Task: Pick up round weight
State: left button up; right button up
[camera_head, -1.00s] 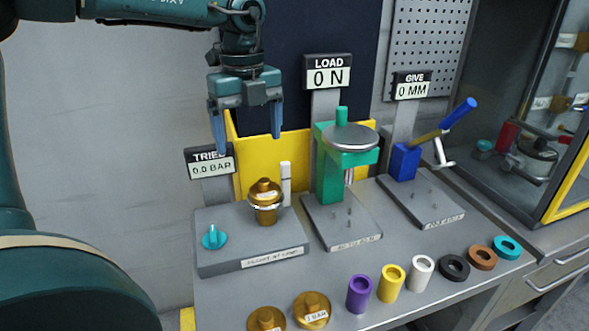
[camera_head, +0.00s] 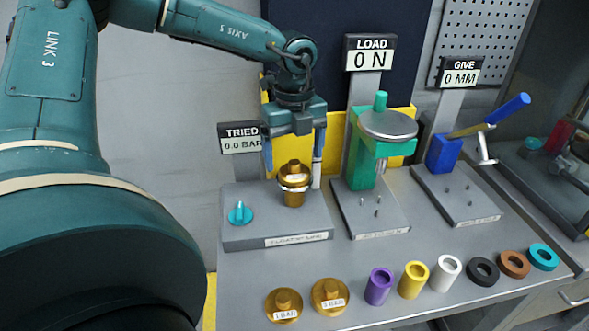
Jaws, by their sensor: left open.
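A brass round weight (camera_head: 293,180) with a pale band around it stands upright on the grey tester block (camera_head: 258,232). Two more round brass weights with white labels, one reading 1 BAR (camera_head: 284,304) and one beside it (camera_head: 330,295), lie on the bench's front left. My left gripper (camera_head: 292,170) points down over the tester, open, with one finger to each side of the upper part of the brass piece in this view. Whether a finger touches it I cannot tell. My right gripper is not in view.
A turquoise knob (camera_head: 240,213) stands on the block's left. The TRIED sign (camera_head: 241,139) is behind it. A green press (camera_head: 362,150) stands close right, then a blue lever stand (camera_head: 445,153). Purple (camera_head: 378,287), yellow (camera_head: 413,280) and white (camera_head: 446,273) cylinders and several rings line the front.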

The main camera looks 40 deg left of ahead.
aim_at(295, 162)
pick_arm(q)
jog(key=shift+f, duration=1.6)
jog(key=shift+c, duration=0.3)
jog(key=shift+w, duration=0.1)
jog(key=c, duration=1.2)
